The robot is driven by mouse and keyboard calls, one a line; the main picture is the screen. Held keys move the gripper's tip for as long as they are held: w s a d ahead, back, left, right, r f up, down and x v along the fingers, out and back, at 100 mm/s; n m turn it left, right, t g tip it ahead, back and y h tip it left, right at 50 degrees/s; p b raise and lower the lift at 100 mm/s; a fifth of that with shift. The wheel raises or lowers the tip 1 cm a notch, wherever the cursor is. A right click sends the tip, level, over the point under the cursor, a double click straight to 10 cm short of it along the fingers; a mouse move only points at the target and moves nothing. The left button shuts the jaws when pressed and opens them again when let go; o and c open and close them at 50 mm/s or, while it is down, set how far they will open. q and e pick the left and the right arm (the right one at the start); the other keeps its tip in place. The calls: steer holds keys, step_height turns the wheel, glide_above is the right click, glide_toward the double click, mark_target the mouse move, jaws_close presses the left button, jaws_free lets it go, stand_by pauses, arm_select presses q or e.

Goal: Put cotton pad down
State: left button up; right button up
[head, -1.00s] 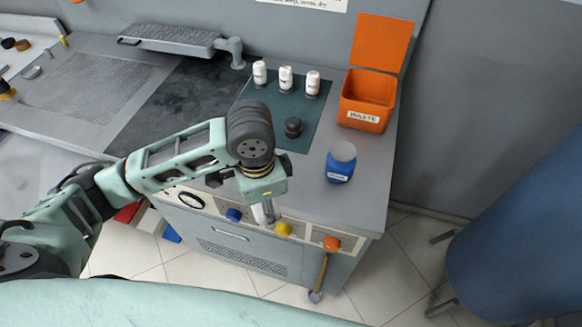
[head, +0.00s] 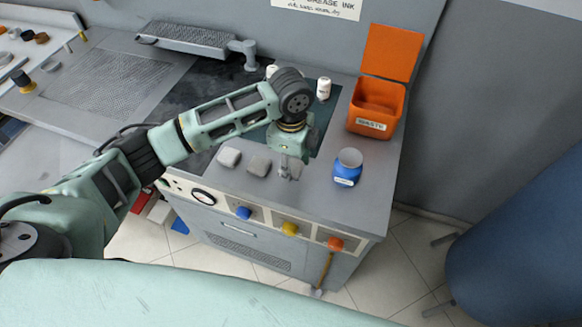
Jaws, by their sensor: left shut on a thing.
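My left gripper (head: 290,168) points down over the front of the grey counter, to the left of the blue jar. It is shut on a small grey cotton pad, mostly hidden by the fingers and close to the counter top; I cannot tell if it touches. Two similar grey pads, one at the left (head: 228,157) and one nearer the gripper (head: 259,165), lie on the counter just left of it. My right gripper is not in view.
A blue jar (head: 347,168) stands right of the gripper. An open orange waste bin (head: 372,123) is behind it. A white bottle (head: 323,89) stands on the dark green mat (head: 321,118); another is partly behind my arm. The counter's front edge has coloured knobs.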

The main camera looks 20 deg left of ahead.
arm_select(q)
steer(key=shift+w+f, duration=0.2)
steer(key=shift+w, duration=0.1)
steer(key=shift+f, duration=0.2)
step_height(320, 180, down, 3)
steer(key=shift+a+f+p, duration=0.15)
steer(key=shift+p, duration=0.65)
steer(key=shift+f, duration=0.4)
steer(key=o, duration=1.1)
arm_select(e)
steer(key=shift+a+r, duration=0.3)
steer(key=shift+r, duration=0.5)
arm_select(q)
steer(key=shift+r, duration=0.1)
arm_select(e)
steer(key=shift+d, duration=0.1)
